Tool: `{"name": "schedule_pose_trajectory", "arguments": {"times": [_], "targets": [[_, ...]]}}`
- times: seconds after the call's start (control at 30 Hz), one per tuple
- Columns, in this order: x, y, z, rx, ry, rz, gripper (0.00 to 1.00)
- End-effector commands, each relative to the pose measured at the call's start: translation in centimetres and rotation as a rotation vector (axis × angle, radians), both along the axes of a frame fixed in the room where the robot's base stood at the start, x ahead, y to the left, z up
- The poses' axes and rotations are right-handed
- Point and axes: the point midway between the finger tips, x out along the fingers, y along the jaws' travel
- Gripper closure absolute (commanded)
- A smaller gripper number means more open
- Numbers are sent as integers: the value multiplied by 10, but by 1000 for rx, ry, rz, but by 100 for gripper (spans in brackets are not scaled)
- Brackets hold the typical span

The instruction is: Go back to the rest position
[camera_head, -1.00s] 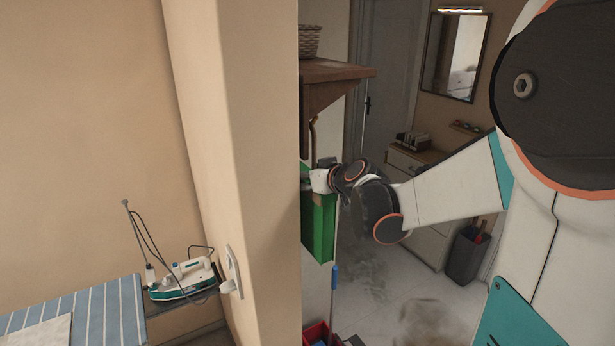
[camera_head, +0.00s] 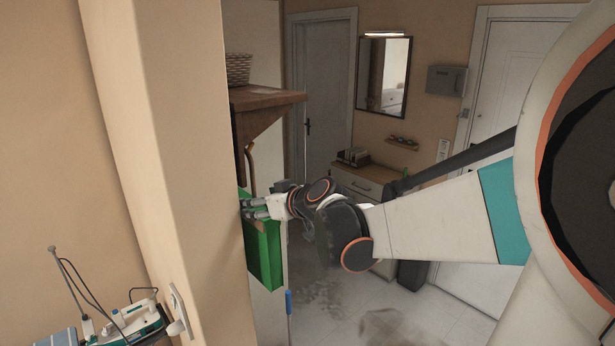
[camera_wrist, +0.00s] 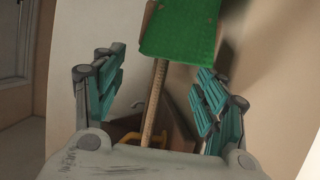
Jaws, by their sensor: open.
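My gripper (camera_head: 254,208) is at the end of my outstretched arm, near the pillar edge in the head view. It is open, with teal-padded fingers spread apart in the wrist view (camera_wrist: 160,95). Nothing is held between them. A green panel-like object (camera_head: 264,256) hangs just below the gripper in the head view. A green flat piece (camera_wrist: 180,32) shows ahead of the fingers in the wrist view, with a wooden stick (camera_wrist: 154,100) below it. I cannot tell whether the gripper touches the green object.
A beige pillar (camera_head: 165,130) stands close left of the gripper. A wooden shelf (camera_head: 265,98) with a basket (camera_head: 238,69) is above it. A steam iron (camera_head: 130,325) sits at lower left. A drawer cabinet (camera_head: 365,180) and doors stand behind. Tiled floor (camera_head: 335,305) shows below.

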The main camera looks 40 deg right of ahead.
Motion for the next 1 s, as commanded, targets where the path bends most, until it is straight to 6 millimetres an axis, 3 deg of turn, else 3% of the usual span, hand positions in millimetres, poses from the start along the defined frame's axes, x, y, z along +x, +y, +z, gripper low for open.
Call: {"name": "schedule_pose_trajectory", "arguments": {"times": [0.1, 0.53, 1.0], "targets": [[-10, 3, 1, 0, 0, -1, 34], [-8, 3, 0, 0, 0, -1, 34], [41, 6, -20, -1, 0, 2, 34]]}}
